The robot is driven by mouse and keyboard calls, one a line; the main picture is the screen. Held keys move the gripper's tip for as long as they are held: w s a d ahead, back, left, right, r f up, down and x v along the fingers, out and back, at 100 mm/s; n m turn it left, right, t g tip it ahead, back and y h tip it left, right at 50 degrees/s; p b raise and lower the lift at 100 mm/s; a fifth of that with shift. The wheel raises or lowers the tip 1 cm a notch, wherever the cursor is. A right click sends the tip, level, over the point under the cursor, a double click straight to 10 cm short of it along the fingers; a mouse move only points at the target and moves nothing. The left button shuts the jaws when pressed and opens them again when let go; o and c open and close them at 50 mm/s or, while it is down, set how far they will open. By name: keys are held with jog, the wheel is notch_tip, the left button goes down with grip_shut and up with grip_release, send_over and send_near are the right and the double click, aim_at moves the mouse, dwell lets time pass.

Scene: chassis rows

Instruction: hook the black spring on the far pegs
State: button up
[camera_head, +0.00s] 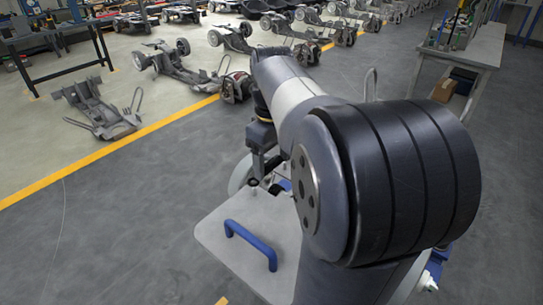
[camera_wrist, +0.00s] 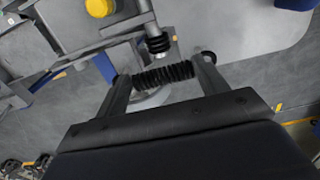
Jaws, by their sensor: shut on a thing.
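The black spring (camera_wrist: 168,75) lies crosswise between the two fingers of my gripper (camera_wrist: 164,72) in the wrist view. The gripper is shut on it, one finger at each end. Just beyond it, a grey post carries a short stack of black rings (camera_wrist: 158,43). I cannot tell whether this post is one of the pegs. In the camera_head view my own arm covers much of the right half, and the spring cannot be made out there. The far pegs cannot be identified for sure in either view.
A grey plate (camera_head: 215,235) with a blue handle (camera_head: 250,245) lies below my arm. Chassis frames (camera_head: 100,112) stand in rows beyond a yellow floor line (camera_head: 100,152). A workbench (camera_head: 470,45) is at the right. A yellow knob (camera_wrist: 100,8) shows in the wrist view.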

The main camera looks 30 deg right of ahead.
jog(key=shift+f+b, duration=0.5)
jog(key=shift+f, duration=0.4)
dwell(0.8)
jog(key=shift+f+b, duration=0.4)
jog(key=shift+f, duration=0.35)
jog(key=shift+f, duration=0.2)
jog(key=o, duration=1)
jog(key=shift+c, duration=0.2)
jog(key=shift+o, duration=0.5)
notch_tip(320, 180, up, 11)
jog(key=shift+f+p, duration=0.1)
jog(key=shift+p, duration=0.2)
jog(key=shift+f+b, duration=0.35)
jog(key=shift+f, duration=4.05)
